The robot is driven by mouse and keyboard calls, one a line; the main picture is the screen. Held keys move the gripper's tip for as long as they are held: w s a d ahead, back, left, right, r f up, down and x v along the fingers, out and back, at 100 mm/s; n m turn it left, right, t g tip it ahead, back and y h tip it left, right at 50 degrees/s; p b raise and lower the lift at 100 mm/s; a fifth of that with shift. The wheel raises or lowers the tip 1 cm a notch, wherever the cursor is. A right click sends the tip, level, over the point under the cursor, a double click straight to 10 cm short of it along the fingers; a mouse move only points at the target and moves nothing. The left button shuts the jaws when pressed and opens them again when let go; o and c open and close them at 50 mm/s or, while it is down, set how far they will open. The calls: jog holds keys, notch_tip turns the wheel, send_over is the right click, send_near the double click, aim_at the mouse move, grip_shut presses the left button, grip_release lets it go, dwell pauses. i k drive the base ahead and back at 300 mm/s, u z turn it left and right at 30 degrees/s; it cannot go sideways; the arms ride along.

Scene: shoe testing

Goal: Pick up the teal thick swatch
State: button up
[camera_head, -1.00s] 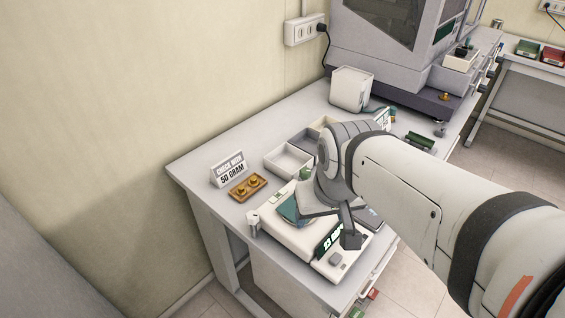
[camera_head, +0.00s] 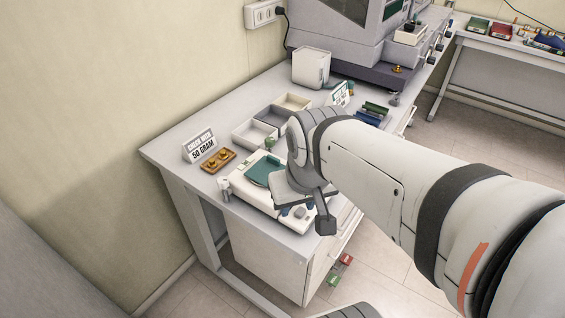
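A teal swatch (camera_head: 262,170) lies flat on the pan of a white scale (camera_head: 244,191) on the bench. It looks like a thin square pad; its thickness is hard to judge from here. My gripper (camera_head: 311,212) is over the right end of the scale, to the right of the swatch and apart from it in the picture. One dark finger points down beside the scale's front. The wrist and palm hide the scale's right part, including its display. I cannot make out the gap between the fingers, and no held object is clear.
A "50 gram" sign (camera_head: 200,146) and a brass weight block (camera_head: 218,160) stand left of the scale. Open trays (camera_head: 254,132) lie behind. Green pieces (camera_head: 376,107) and blue pieces (camera_head: 369,119) lie beyond my wrist. A white box (camera_head: 310,68) and large machine stand farther back.

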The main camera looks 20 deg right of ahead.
aim_at(259, 172)
jog(key=z, duration=0.1)
jog(key=k, duration=0.65)
jog(key=u, duration=1.4)
jog(key=k, duration=1)
jog(key=z, duration=1.05)
jog(key=i, duration=1.65)
